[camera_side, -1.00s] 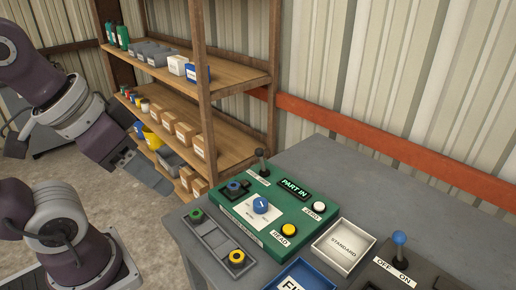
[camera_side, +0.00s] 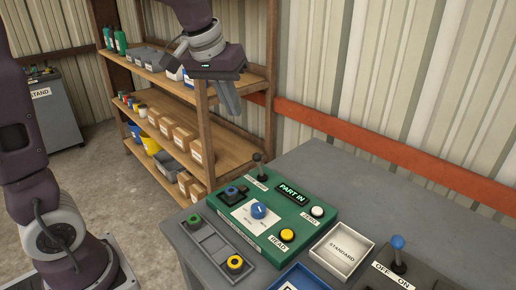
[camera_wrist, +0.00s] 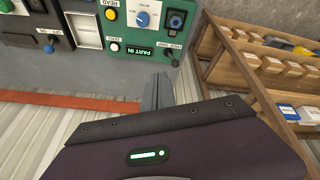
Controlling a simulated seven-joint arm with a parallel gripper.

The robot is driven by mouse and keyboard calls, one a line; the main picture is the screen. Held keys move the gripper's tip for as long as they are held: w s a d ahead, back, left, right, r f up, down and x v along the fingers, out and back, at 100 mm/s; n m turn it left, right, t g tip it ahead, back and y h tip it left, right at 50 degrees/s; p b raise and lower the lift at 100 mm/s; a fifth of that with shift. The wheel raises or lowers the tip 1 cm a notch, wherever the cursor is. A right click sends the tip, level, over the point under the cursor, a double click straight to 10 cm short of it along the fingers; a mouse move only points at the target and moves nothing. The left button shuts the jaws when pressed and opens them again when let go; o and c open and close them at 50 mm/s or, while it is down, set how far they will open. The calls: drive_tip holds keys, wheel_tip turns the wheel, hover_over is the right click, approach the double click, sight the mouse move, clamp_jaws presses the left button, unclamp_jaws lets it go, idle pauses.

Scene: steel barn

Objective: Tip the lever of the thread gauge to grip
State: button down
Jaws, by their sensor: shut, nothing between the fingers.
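The thread gauge (camera_side: 250,236) is a green box on the grey bench, with a lit PART IN display (camera_side: 293,194). Its lever (camera_side: 258,166) is a dark stalk with a black knob at the box's back left corner, standing roughly upright; the label at its foot is too small to read surely. A part with a blue ring (camera_side: 232,191) sits in the dark seat at its left. My gripper (camera_side: 232,112) is shut and empty, in the air behind and above the lever, clear of it. In the wrist view the fingers (camera_wrist: 157,92) point toward the gauge's lever side.
The gauge carries a blue dial (camera_side: 258,210), a white ZERO button (camera_side: 317,211) and a yellow READ button (camera_side: 287,235). A blue-knobbed lever (camera_side: 398,243) marked OFF and ON stands at right. A white STANDARD tray (camera_side: 328,262) lies between. Wooden shelves (camera_side: 185,108) stand behind my gripper.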

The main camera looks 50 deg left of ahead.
drive_tip(key=w+a+f+n, duration=0.1)
drive_tip(key=w+a+f, duration=0.3)
drive_tip(key=w, duration=0.3)
drive_tip(key=n+g+y, duration=0.1)
drive_tip(key=n, duration=0.1)
hover_over(259, 164)
drive_tip(key=w+a, duration=0.2)
drive_tip(key=a, duration=0.1)
wheel_tip(259, 164, down, 7)
drive_tip(key=shift+y, duration=0.3)
drive_tip(key=x, duration=0.3)
drive_tip(key=s+d+x, duration=0.1)
drive_tip(key=x, duration=0.5)
drive_tip(key=shift+s+d+f, duration=0.2)
drive_tip(key=shift+f, duration=0.6)
drive_tip(key=shift+s+d, duration=0.4)
drive_tip(key=shift+s, duration=0.15)
